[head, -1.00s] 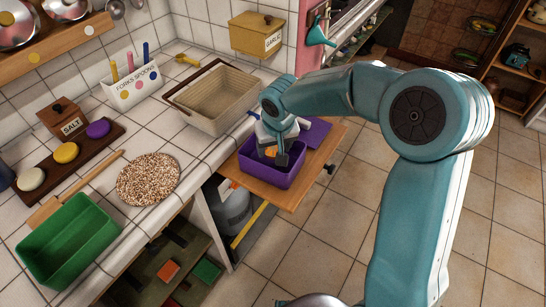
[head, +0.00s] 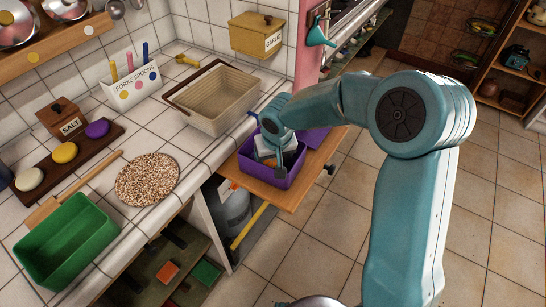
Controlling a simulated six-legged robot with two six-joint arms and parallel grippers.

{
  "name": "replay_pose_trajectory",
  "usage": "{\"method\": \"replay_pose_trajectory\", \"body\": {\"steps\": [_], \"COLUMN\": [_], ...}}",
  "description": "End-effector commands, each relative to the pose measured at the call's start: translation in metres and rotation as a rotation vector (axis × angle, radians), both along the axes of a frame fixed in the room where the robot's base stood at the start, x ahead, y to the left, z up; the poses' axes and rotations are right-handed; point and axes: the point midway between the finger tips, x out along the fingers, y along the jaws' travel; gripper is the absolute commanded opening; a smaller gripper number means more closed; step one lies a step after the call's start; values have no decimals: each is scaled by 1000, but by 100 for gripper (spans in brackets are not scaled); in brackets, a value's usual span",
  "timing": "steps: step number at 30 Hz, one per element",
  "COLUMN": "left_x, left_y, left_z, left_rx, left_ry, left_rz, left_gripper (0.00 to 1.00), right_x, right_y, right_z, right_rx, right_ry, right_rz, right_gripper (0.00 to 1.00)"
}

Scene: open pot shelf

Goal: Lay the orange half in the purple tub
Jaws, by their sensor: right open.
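The purple tub (head: 292,176) stands on a pull-out wooden board (head: 303,193) beside the counter. My right gripper (head: 263,178) is at the tub, reached from above, with its pale body over the tub's opening. I cannot see the orange half now; the gripper and the tub walls hide much of the tub's inside. My left gripper is not in view.
The counter holds a beige basket (head: 186,106), a speckled round mat (head: 147,180), a green tub (head: 66,243) and a dark board (head: 89,160) with several round pieces. A purple flat piece (head: 317,133) lies behind the purple tub. Tiled floor lies open to the right.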

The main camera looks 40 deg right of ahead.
Motion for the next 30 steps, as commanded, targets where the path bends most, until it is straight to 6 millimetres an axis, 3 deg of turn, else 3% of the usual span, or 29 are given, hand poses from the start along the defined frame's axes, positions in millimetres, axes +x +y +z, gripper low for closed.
{"method": "replay_pose_trajectory", "body": {"steps": [5,18,24,30], "left_x": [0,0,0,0], "left_y": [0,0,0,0], "left_z": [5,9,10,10], "left_rx": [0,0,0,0], "left_ry": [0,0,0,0], "left_rz": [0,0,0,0], "left_gripper": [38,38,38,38], "right_x": [-1,-25,-30,-31], "right_y": [0,9,10,10], "right_z": [12,103,118,119], "right_rx": [-1,0,-1,0], "right_ry": [-3,-4,-1,1], "right_rz": [-1,0,1,0], "right_gripper": [72,72,72,72]}}
